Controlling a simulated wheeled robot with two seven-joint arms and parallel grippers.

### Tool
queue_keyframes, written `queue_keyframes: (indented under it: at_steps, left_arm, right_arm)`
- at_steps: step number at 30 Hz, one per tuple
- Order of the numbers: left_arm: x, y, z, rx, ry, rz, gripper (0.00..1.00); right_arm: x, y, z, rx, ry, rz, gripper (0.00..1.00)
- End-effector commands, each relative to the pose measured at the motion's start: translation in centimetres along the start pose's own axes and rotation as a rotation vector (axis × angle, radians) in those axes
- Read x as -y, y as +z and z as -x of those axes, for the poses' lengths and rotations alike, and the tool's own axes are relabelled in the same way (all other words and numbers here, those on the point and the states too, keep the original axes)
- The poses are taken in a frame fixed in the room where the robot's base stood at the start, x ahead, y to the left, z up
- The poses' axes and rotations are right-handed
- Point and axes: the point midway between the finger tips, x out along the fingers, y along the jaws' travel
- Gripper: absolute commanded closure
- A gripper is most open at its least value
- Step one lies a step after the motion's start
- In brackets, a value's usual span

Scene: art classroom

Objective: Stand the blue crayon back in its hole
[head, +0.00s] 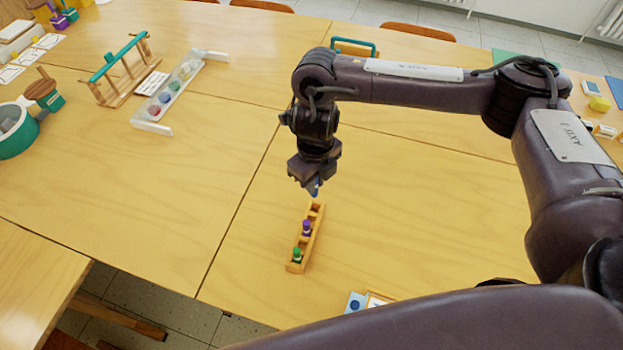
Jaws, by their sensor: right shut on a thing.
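My right gripper (315,186) points down over the far end of a narrow wooden crayon holder (298,267). It is shut on the blue crayon (316,193), of which only a small blue part shows below the fingers. Whether the crayon's lower end is above the holder or inside a hole cannot be told. A purple crayon (306,228) stands upright near the holder's middle, and a green crayon (296,254) stands at its near end. My left gripper is not in view.
A clear rack with several coloured pots (172,88) and a wooden stand with a green bar (120,62) are at the back left. A green pot (18,130) is at the left edge. Cards (356,303) lie near the front edge. The table around the holder is clear.

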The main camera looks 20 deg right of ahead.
Motion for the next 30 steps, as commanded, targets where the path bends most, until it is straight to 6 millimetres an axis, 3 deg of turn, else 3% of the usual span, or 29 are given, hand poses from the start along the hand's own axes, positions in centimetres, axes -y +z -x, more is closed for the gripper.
queue_keyframes:
  at_steps: [9,18,30]
  left_arm:
    - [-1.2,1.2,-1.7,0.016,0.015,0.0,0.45]
    - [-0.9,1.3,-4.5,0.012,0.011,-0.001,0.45]
    - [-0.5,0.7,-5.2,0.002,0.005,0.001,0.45]
  right_arm:
    - [0.0,0.0,-1.7,-0.001,0.0,0.001,1.0]
    - [0.0,0.0,-4.6,0.0,0.0,0.0,1.0]
    - [0.0,0.0,-5.5,0.001,0.0,0.001,1.0]
